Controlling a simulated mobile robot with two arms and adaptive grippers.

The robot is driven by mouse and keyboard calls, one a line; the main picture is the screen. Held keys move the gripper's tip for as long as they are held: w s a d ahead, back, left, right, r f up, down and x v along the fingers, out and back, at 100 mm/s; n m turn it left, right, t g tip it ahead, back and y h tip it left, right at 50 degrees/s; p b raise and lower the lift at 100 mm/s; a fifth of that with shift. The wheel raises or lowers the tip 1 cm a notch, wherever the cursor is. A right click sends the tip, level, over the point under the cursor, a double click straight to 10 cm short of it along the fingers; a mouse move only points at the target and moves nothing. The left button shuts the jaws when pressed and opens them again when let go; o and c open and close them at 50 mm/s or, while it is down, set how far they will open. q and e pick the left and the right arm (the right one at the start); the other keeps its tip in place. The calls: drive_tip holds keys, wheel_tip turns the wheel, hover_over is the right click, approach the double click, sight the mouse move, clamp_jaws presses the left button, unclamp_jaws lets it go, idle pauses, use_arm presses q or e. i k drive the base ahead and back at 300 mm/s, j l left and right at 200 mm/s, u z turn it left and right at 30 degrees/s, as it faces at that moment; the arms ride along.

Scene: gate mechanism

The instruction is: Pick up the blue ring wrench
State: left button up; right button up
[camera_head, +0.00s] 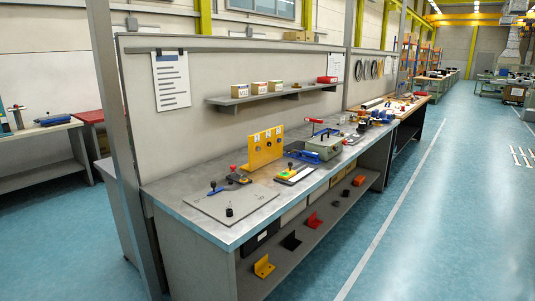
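A small blue tool (217,190) lies on the metal workbench (180,190), near its left end. It could be the blue ring wrench, but it is too small here to be sure. Another flat blue piece (302,157) lies further along the bench, between the yellow upright plate (265,148) and a grey-green box (325,147). I cannot tell whether it is a wrench. Neither of my grippers shows in the head view.
A grey plate (245,200) with a black knob lies at the bench's near end. Red-knobbed and yellow-topped fixtures stand behind it. A shelf (275,94) holds small boxes above. Brackets lie on the lower shelf. The blue floor (440,200) at right is clear.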

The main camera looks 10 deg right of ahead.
sight(309, 154)
drive_tip(key=i+l+u, duration=0.4)
drive_tip(key=l+u, duration=0.2)
drive_tip(key=i+l+u, duration=0.15)
drive_tip(key=l+u, duration=0.15)
drive_tip(key=l, duration=0.15)
